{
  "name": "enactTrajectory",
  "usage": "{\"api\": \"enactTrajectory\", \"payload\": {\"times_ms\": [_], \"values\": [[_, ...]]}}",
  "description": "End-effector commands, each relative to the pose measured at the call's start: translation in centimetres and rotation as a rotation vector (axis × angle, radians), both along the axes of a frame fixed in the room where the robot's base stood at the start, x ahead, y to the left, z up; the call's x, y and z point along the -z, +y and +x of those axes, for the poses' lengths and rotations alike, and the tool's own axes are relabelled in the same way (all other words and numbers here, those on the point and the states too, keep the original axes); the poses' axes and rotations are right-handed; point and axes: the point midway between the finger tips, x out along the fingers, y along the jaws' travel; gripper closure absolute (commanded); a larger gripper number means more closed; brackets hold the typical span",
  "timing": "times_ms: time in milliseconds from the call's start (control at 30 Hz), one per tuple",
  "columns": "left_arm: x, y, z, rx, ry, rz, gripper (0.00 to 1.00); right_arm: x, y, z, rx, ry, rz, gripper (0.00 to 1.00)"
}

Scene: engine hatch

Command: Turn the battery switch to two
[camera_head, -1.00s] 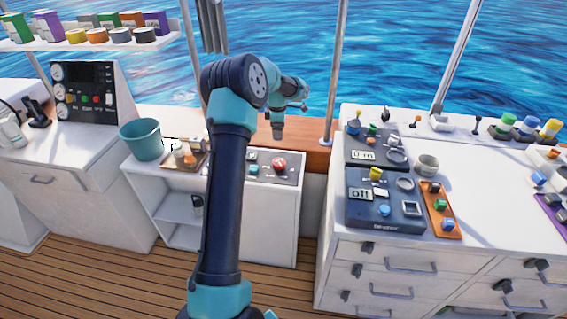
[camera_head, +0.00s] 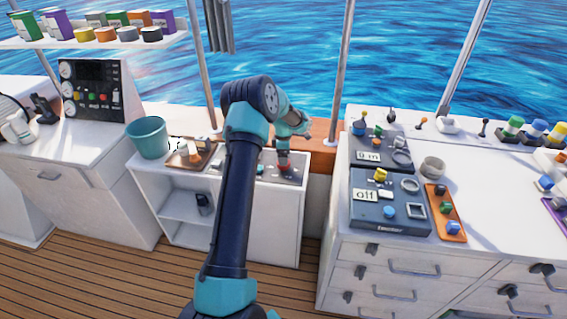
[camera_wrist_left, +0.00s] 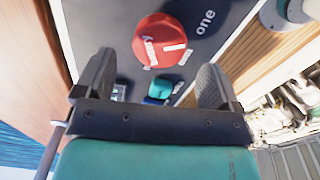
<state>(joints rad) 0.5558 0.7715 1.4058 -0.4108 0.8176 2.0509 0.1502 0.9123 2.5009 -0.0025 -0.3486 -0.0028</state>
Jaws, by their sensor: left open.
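The battery switch is a round red knob with a white mark and white lettering (camera_wrist_left: 160,38) on a dark panel (camera_wrist_left: 215,45). The word "one" is printed on the panel to its upper right in the left wrist view. The knob's white mark points roughly right; other small labels there are too blurred to read. My left gripper (camera_wrist_left: 155,62) is open, its two fingers apart, with the knob ahead between and beyond the tips. In the head view my left gripper (camera_head: 284,153) is over the red knob and partly hides it. My right gripper is not in view.
A teal knob (camera_wrist_left: 161,89) sits on the same panel close to the red one. A teal bucket (camera_head: 148,137) and a brown switch tray (camera_head: 184,163) stand left on the low cabinet. Dark device boxes (camera_head: 388,216) sit on the right counter.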

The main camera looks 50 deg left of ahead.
Motion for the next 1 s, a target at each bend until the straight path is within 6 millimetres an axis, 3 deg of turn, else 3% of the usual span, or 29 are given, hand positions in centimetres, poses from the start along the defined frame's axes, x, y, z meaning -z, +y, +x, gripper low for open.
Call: {"api": "enactTrajectory", "payload": {"times_ms": [100, 300, 667, 1000], "values": [[2.1, 0.0, -0.1, 0.000, 0.002, -0.002, 0.12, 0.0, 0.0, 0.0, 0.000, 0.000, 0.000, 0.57], [4.2, 0.0, 0.0, 0.000, 0.001, -0.001, 0.12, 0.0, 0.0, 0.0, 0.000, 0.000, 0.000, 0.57], [4.6, 0.0, 0.0, 0.000, -0.001, 0.001, 0.12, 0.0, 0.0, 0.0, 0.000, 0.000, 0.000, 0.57], [4.6, 0.0, 0.0, 0.000, 0.000, 0.000, 0.43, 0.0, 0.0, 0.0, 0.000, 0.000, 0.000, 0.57]]}}
